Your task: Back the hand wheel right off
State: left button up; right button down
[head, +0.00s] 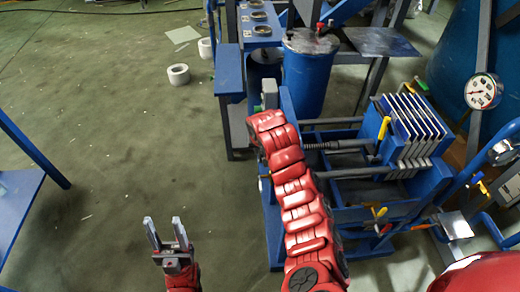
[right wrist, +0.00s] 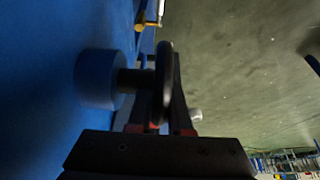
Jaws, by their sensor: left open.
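The hand wheel (right wrist: 165,75) shows edge-on as a dark disc in the right wrist view. It sits on a short dark shaft (right wrist: 131,80) that comes out of a round blue boss (right wrist: 98,78). My right gripper (right wrist: 166,95) is at the wheel, its dark fingers reaching along both sides of the rim. Whether they press on it is too dark to tell. In the head view my red right arm hides the wheel and the right gripper. The press screw (head: 328,146) runs toward the plates (head: 412,125). My left gripper (head: 167,240) is open and empty over the floor, far from the wheel.
The blue press frame (head: 272,228) stands right of centre. A blue drum (head: 306,80) is behind it, and a gauge (head: 483,91) stands at right. White rolls (head: 178,74) lie on the floor. A blue table (head: 18,205) is at left.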

dwell(0.3)
jog(key=shift+d+g, duration=0.1)
jog(key=shift+g, duration=0.2)
jog(key=shift+f+g+b, duration=0.1)
jog(key=shift+g+b, duration=0.75)
jog(key=shift+g, duration=0.05)
jog(key=shift+s+f+g+b, duration=0.2)
jog(key=shift+f+g+b, duration=0.1)
jog(key=shift+g+b, duration=0.45)
jog(key=shift+r+g, duration=0.1)
jog(key=shift+g, duration=0.15)
jog(key=c, duration=0.8)
grip_release()
jog(key=shift+c, duration=0.2)
